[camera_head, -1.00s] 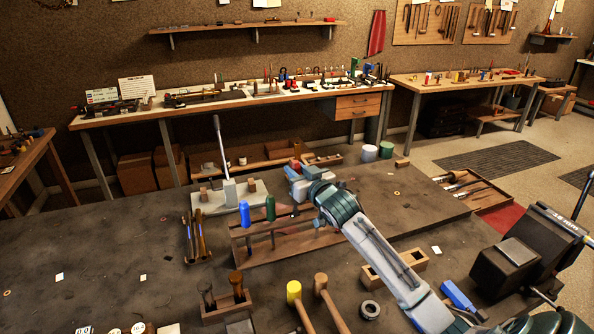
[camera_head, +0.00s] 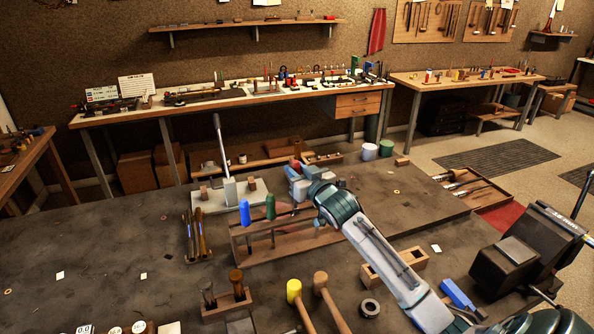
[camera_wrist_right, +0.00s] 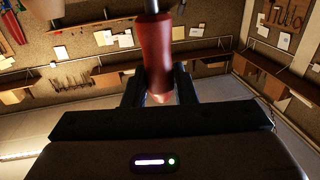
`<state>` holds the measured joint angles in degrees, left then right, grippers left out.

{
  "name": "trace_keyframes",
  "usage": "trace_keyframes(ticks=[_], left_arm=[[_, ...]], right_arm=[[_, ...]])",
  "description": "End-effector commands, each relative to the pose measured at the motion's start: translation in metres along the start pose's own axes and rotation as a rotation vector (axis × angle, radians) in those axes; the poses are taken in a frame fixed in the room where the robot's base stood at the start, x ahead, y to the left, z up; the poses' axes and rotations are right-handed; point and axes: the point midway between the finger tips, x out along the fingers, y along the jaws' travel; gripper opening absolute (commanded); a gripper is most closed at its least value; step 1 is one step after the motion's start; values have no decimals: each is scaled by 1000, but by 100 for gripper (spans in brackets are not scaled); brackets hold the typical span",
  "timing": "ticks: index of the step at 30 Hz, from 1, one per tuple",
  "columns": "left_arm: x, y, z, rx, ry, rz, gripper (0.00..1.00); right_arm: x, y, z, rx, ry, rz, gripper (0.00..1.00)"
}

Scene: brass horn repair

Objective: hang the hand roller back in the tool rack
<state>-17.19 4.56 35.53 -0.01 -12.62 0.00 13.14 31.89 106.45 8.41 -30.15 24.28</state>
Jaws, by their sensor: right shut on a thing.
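The hand roller shows as a red handle (camera_wrist_right: 155,50) upright in the right wrist view, with a dark shaft above it. My right gripper (camera_wrist_right: 157,92) is shut on the lower part of this handle. In the head view my right gripper (camera_head: 299,186) is above the back right part of the tool rack, and a bit of the red handle (camera_head: 294,164) shows beyond it. The wooden tool rack (camera_head: 240,253) stands on the bench with a blue-handled and a green-handled tool in its left part. My wrist and arm hide the rack's right end. My left gripper is out of view.
A grey lever press (camera_head: 228,188) stands behind the rack. A small holder with slim tools (camera_head: 195,240) is to its left. A yellow mallet (camera_head: 294,292), a wooden mallet (camera_head: 321,284) and a wooden block with holes (camera_head: 415,259) are in front. The left bench top is mostly clear.

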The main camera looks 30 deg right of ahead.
Motion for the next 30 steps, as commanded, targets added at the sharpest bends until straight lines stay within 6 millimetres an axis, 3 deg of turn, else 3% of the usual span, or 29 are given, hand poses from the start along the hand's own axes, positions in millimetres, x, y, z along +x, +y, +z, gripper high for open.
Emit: trace_keyframes(ticks=[30], left_arm=[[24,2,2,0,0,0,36]], right_arm=[[0,0,42,-1,0,0,0]])
